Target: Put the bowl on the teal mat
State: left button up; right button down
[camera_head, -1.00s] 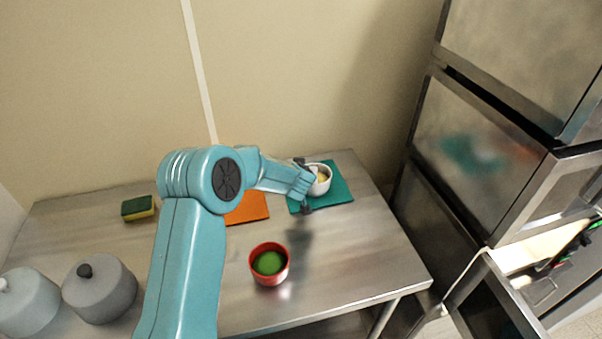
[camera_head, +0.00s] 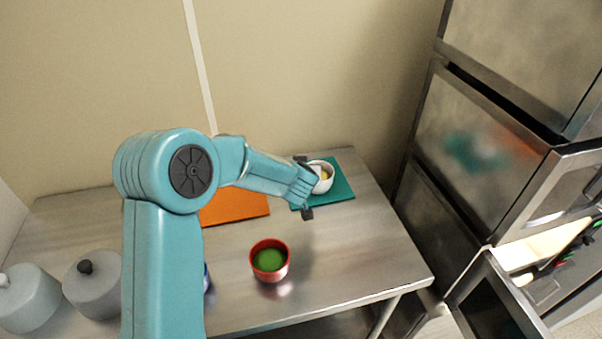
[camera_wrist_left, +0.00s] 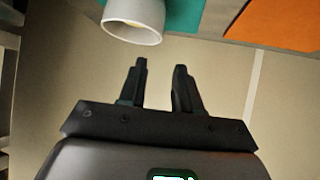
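A white bowl (camera_head: 325,172) with something yellowish inside is at the teal mat (camera_head: 342,190) at the back right of the table, and appears to rest on it upright. My left gripper (camera_head: 304,187) is beside the bowl, partly covering its left side. In the left wrist view the two fingers (camera_wrist_left: 163,75) are spread with nothing between them. The bowl (camera_wrist_left: 134,22) lies beyond the fingertips, apart from them, with the teal mat (camera_wrist_left: 185,15) behind it. A red bowl (camera_head: 284,268) with a green thing inside stands at the front middle. My right gripper is not in view.
An orange mat (camera_head: 235,207) lies left of the teal one, partly behind my arm. Two lidded grey pots (camera_head: 95,292) (camera_head: 28,302) stand at the front left. A bit of something blue (camera_head: 207,278) shows beside my arm. Steel cabinets (camera_head: 480,140) rise at the right.

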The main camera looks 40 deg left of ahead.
pick_arm(q)
jog(key=v, duration=0.3)
jog(key=shift+s+d+r, duration=0.15)
jog(key=shift+s+r, duration=0.05)
jog(key=shift+s, duration=0.1)
jog(key=shift+w, duration=0.15)
